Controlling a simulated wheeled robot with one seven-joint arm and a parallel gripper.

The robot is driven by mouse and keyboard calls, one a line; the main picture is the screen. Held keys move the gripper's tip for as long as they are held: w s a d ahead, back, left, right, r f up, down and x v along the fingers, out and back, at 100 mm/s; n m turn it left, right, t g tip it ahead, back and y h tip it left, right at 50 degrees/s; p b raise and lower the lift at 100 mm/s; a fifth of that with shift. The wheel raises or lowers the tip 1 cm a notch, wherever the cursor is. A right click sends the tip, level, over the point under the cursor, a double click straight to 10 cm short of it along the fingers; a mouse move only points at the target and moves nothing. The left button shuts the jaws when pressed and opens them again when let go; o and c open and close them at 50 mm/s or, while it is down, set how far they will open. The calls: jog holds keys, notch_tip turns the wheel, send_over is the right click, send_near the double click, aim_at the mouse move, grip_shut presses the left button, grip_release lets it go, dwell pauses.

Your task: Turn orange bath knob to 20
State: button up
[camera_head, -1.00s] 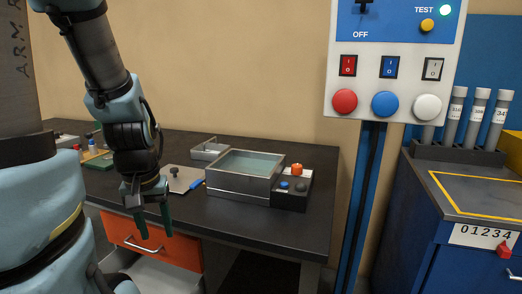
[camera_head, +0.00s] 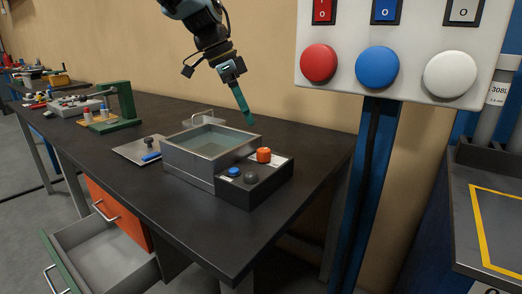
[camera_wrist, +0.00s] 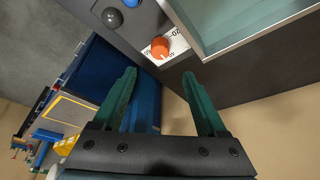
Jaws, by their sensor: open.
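The orange bath knob (camera_head: 263,155) stands on the dark control box (camera_head: 262,189) at the right side of the metal water bath (camera_head: 187,171). In the wrist view the knob (camera_wrist: 160,47) sits on a white dial plate (camera_wrist: 176,43) with printed numbers, of which "20" is partly legible; its pointer setting is too small to tell. My gripper (camera_head: 249,119) is above and behind the bath, up and apart from the knob. In the wrist view my gripper (camera_wrist: 160,78) has its two teal fingers spread, empty, with the knob beyond and between the tips.
A blue knob (camera_head: 234,172) and a dark knob (camera_head: 251,177) share the control box. A metal plate with a dark handle (camera_head: 148,143) lies left of the bath. A panel with coloured buttons (camera_head: 378,67) stands right. An open drawer (camera_head: 101,252) juts out below the table.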

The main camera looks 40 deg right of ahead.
aim_at(263, 149)
jog(key=p+x, duration=0.1)
jog(key=x, duration=0.9)
jog(key=shift+f, duration=0.2)
grip_shut()
